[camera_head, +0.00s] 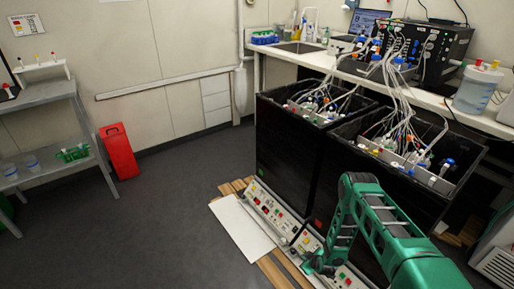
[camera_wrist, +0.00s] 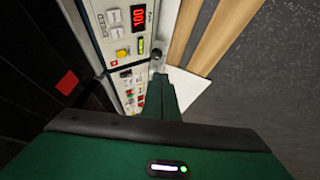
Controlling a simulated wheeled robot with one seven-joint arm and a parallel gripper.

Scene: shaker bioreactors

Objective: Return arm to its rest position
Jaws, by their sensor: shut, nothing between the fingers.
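My green arm (camera_head: 375,215) reaches in from the lower right of the head view, bends at a high elbow and drops toward the front of the black shaker cabinets. My gripper (camera_head: 318,264) is low beside the near control panel (camera_head: 345,276). In the wrist view my gripper (camera_wrist: 158,60) is shut and empty, its dark tip close to the panel's edge. I cannot tell whether it touches. The control panel (camera_wrist: 112,45) there has a red display reading 100, a yellow button and several small controls.
Two black shaker cabinets (camera_head: 285,155) hold tubed bottles. A second control panel (camera_head: 268,212) fronts the far one. A white board (camera_head: 240,228) and wooden slats (camera_head: 272,270) lie on the floor. A red container (camera_head: 119,152) stands by a grey shelf (camera_head: 45,93). The floor at left centre is clear.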

